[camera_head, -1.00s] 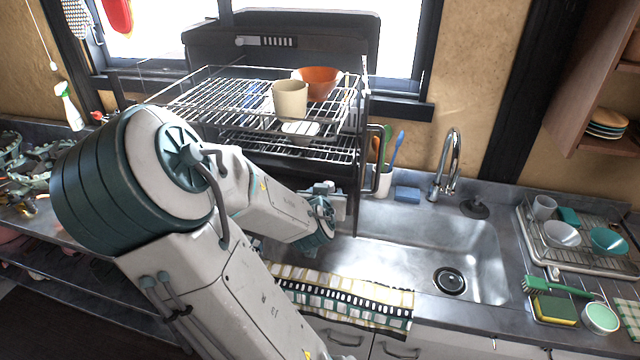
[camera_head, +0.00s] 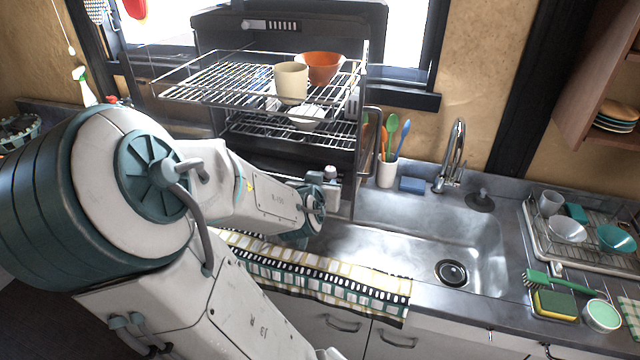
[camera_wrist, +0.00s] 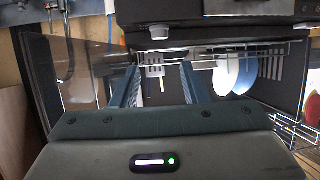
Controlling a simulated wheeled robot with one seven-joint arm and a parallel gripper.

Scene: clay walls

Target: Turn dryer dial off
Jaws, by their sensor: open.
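The dryer (camera_head: 350,17) is a dark dish cabinet with its lid raised and wire racks inside, left of the sink in the head view. Its lower front is hidden behind my arm there. In the wrist view, a dark panel of the dryer (camera_wrist: 220,27) spans the top, with a grey round knob (camera_wrist: 158,32) that looks like a dial; a similar knob (camera_wrist: 305,26) shows at the right edge. My gripper (camera_wrist: 160,78) is open and empty, its two fingers pointing toward the panel, with the first knob roughly between them and apart from them. I cannot tell the dial's setting.
A beige cup (camera_head: 291,84) and orange bowl (camera_head: 321,66) stand on the upper rack (camera_head: 205,82). The sink (camera_head: 400,235) and faucet (camera_head: 455,158) are to the right. A patterned towel (camera_head: 330,280) lies along the counter's front edge.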

